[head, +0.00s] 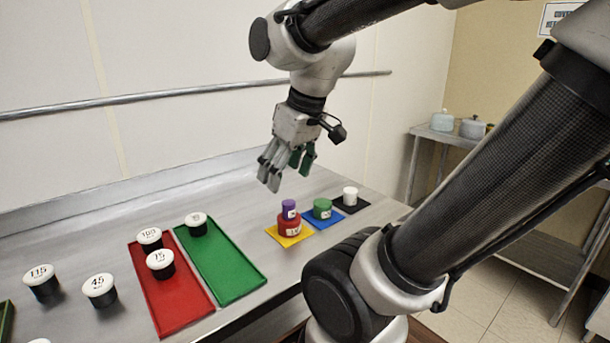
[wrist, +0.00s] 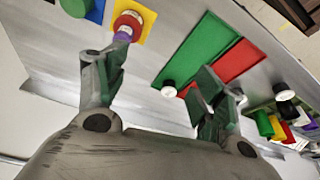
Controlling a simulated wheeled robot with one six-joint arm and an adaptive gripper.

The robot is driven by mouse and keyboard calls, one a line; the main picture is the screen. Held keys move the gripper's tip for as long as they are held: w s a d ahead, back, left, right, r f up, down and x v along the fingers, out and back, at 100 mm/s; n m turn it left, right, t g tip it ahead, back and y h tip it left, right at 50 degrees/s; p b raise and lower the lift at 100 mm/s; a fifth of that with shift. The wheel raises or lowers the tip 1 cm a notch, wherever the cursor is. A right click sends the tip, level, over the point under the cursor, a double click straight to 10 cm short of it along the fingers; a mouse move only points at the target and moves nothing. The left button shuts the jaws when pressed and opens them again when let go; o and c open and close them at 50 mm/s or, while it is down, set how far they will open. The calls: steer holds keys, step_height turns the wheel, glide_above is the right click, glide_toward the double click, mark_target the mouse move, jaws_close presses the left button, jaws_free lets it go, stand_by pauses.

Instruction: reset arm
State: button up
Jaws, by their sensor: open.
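My gripper (head: 288,172) is open and empty, hanging fingers-down above the back of the steel counter. In the head view it is left of and above the yellow mat (head: 278,239). On that mat stands a red container (head: 289,226) with a smaller purple one (head: 289,208) on top. In the wrist view my gripper's spread fingers (wrist: 155,85) have nothing between them. The red container (wrist: 128,24) and purple one (wrist: 122,37) appear beyond the left finger.
A green container (head: 322,208) stands on a blue mat, and a white one (head: 350,195) on a black mat. Left are a red tray (head: 183,308) and green tray (head: 232,274) with white-lidded jars. Jars 115 (head: 41,283) and 45 (head: 100,290) stand on bare counter. A wall rail (head: 150,97) runs behind.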

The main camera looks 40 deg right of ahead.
steer(key=s, duration=0.1)
steer(key=s+d+m, duration=0.2)
steer(key=s, duration=0.1)
steer(key=shift+s+f+h, duration=0.1)
steer(key=shift+f+h, duration=0.05)
steer(key=shift+h, duration=0.25)
